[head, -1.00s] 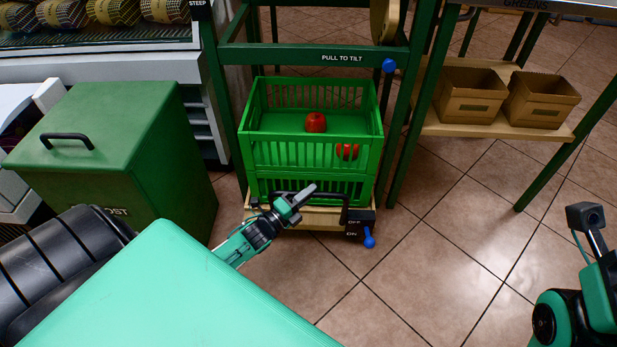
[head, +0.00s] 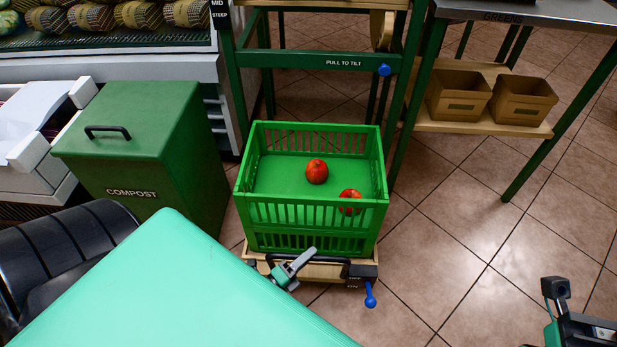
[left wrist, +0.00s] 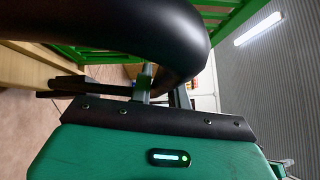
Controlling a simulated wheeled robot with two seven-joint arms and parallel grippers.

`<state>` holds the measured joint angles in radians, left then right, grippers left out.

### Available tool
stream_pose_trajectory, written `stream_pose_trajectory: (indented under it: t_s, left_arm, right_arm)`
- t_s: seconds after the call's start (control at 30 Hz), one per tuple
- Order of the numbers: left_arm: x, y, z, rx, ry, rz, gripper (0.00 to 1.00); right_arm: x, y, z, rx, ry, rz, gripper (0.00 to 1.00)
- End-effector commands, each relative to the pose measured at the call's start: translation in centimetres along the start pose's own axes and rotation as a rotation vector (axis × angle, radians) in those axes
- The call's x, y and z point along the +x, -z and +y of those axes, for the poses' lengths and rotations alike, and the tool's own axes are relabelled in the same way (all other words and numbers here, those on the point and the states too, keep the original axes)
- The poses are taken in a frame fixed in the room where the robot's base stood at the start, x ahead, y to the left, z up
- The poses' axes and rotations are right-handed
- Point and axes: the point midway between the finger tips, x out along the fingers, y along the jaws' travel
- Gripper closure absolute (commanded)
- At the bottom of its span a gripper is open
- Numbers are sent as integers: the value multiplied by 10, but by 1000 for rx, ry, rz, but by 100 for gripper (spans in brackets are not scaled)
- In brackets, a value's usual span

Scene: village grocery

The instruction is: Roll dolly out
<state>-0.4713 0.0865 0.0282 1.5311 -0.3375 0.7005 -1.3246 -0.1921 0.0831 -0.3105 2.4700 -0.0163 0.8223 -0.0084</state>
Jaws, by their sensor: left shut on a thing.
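The dolly (head: 320,273) is a low wooden platform carrying a green slatted crate (head: 310,215). Two red round items, one of them a red fruit (head: 317,171), lie in the crate. A black bar handle (head: 335,260) runs across the dolly's front. My left gripper (head: 297,264) is shut on this handle, left of its middle. In the left wrist view the thick black handle (left wrist: 150,35) crosses close in front of the jaws. A blue lever (head: 370,299) hangs by the ON mark at the dolly's front right. My right gripper (head: 556,290) is at the lower right, its jaws unclear.
A green frame (head: 330,60) marked PULL TO TILT stands behind the crate. A green compost bin (head: 145,165) stands close on the left. A table with a low shelf (head: 480,122) holding cardboard boxes stands on the right. Tiled floor (head: 450,250) is clear to the right.

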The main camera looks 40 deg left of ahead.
Motion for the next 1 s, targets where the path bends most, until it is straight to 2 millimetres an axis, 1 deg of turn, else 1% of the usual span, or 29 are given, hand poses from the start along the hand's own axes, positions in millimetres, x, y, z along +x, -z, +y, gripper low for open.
stream_pose_trajectory:
  t_s: [0.03,0.1,0.3,0.77,0.8,0.9,1.0]
  left_arm:
    - [-7,6,-3,-2,-3,-1,100]
    - [-13,12,-5,-2,-3,-1,100]
    - [-24,24,-7,-1,-2,-1,100]
    - [-27,27,-7,1,-1,0,100]
    - [-27,27,-7,1,-1,0,78]
    - [-27,27,-7,1,-1,0,60]
    - [-27,27,-7,1,0,0,60]
  right_arm:
    - [1,0,0,0,-2,-9,100]
    - [0,-1,0,1,-3,-17,100]
    - [-2,-3,0,2,-6,-33,100]
    - [-5,-4,0,2,-7,-41,100]
    - [-5,-4,0,2,-7,-40,100]
    - [-4,-3,0,2,-6,-39,100]
    - [-4,-3,0,1,-6,-38,100]
